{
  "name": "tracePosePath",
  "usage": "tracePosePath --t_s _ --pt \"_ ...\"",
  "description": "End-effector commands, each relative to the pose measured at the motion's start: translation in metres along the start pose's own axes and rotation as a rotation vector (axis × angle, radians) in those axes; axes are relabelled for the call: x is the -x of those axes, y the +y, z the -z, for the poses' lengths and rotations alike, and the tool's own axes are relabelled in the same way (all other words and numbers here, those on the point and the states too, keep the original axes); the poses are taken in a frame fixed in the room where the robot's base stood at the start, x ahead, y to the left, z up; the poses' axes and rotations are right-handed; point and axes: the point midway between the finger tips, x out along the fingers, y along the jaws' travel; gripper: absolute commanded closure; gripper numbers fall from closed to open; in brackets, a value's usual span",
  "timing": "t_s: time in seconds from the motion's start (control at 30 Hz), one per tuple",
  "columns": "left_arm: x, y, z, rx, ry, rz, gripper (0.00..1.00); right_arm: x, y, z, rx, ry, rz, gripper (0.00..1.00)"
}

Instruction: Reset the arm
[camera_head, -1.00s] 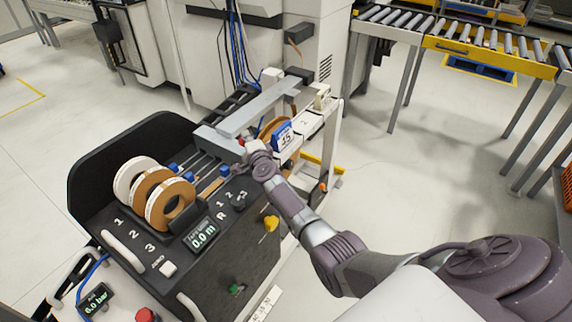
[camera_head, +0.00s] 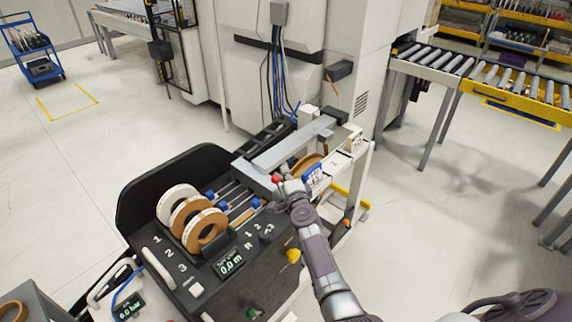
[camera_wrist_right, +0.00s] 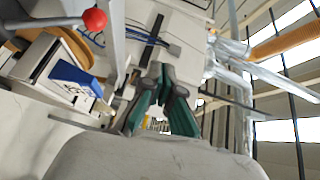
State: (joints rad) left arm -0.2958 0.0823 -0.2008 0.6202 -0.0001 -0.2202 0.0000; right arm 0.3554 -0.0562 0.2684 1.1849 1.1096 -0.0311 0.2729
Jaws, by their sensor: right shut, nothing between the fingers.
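My right arm (camera_head: 318,262) comes in from the lower right in the head view. Its gripper (camera_head: 283,182) is beside the red ball knob (camera_head: 275,178) at the front end of the grey flat metal bar on the machine. In the right wrist view the two dark fingers (camera_wrist_right: 160,85) are together and empty. The red knob (camera_wrist_right: 95,19) shows at the upper left there, apart from the fingers. My left gripper is not in view.
The black panel holds three edge-band rolls (camera_head: 205,229), a display (camera_head: 230,263) and a yellow knob (camera_head: 293,256). A blue-labelled box (camera_head: 313,174) stands close to the right of the gripper. A roller conveyor (camera_head: 520,85) is at the back right. Open floor lies right of the machine.

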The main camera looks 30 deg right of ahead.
Motion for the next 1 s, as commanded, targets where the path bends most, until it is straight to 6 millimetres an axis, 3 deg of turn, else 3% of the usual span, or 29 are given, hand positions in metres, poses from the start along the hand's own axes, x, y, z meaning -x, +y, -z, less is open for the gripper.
tracePosePath --t_s 0.2,0.73,0.87,1.0 --pt "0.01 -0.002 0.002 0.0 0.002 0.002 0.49 0.011 -0.007 -0.001 0.001 0.001 -0.001 1.0" --pt "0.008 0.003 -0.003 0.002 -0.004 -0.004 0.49 0.012 -0.003 -0.002 0.008 -0.002 -0.007 1.0" --pt "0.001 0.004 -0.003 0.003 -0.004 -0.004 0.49 0.022 0.036 -0.012 0.084 -0.035 -0.063 1.0" --pt "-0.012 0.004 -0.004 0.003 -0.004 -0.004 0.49 0.051 0.123 -0.032 0.268 -0.122 -0.187 1.0"
